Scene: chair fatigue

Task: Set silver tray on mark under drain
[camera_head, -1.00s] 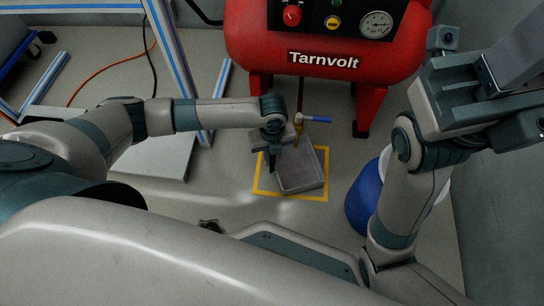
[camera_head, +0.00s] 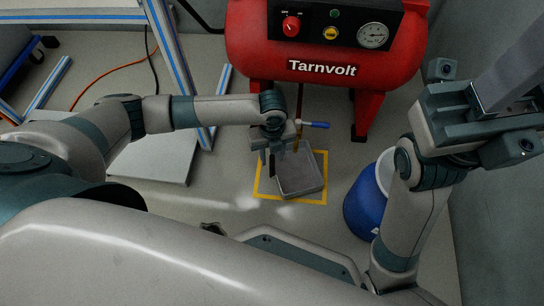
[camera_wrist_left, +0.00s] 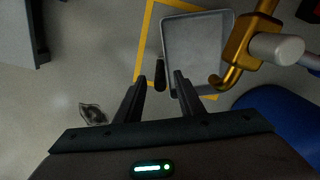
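The silver tray (camera_head: 301,180) is a shallow grey square pan, lying flat and slightly turned inside the yellow floor mark (camera_head: 290,201). It also shows in the left wrist view (camera_wrist_left: 197,50). A dark handle (camera_wrist_left: 160,74) stands at its left side. My left gripper (camera_head: 267,170) is low at the tray's left side. In the left wrist view its fingers (camera_wrist_left: 160,80) are apart with the handle ahead of the gap, and nothing is seen clamped. The brass drain valve (camera_wrist_left: 246,46) with a blue lever (camera_head: 314,124) is above the tray's far side. My right arm is folded at right; its fingertips are not clear.
The red compressor (camera_head: 322,62) stands behind the mark, its legs either side. A blue drum (camera_head: 366,205) is close on the right. A pale panel (camera_head: 155,156) and a blue-striped frame (camera_head: 174,62) are on the left. Open floor lies front left.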

